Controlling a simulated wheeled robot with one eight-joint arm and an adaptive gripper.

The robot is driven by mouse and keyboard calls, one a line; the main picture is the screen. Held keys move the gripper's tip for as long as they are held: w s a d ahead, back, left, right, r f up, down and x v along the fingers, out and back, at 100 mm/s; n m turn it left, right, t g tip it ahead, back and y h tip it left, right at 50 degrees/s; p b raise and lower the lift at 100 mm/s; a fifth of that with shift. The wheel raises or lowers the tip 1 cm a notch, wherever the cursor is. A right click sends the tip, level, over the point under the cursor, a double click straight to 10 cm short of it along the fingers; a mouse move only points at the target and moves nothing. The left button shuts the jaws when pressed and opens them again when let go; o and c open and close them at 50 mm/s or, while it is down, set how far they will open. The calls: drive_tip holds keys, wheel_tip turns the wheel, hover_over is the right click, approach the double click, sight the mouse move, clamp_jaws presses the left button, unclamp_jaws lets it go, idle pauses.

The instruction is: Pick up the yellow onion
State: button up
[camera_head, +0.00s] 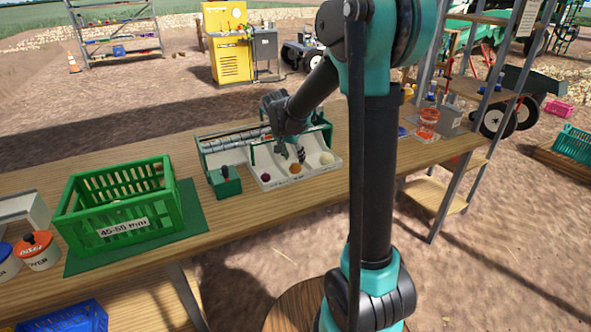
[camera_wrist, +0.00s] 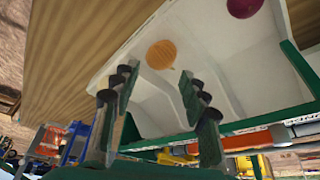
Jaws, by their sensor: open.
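The yellow onion (camera_head: 295,168) lies in the middle lane of a white sloped tray (camera_head: 309,174) on the wooden table. A dark red onion (camera_head: 265,177) lies in the lane to its left and a pale onion (camera_head: 326,158) in the lane to its right. My gripper (camera_head: 292,152) is above the tray, just behind the yellow onion in the picture. In the wrist view the gripper (camera_wrist: 158,86) is open and empty, and the yellow onion (camera_wrist: 161,54) shows beyond the fingertips, apart from them. The red onion (camera_wrist: 243,7) is at the top edge there.
A green crate (camera_head: 118,233) labelled 45-50 mm stands on a green mat left of the tray. A small green box (camera_head: 226,186) is beside the tray. White and orange tubs (camera_head: 38,251) stand at the table's left. A metal shelf (camera_head: 462,135) stands to the right.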

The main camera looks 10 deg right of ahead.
sight(296, 164)
drive_tip(key=shift+x, duration=2.75)
drive_tip(key=shift+s, duration=0.1)
drive_tip(key=shift+c, duration=0.3)
drive_tip(key=c, duration=0.8)
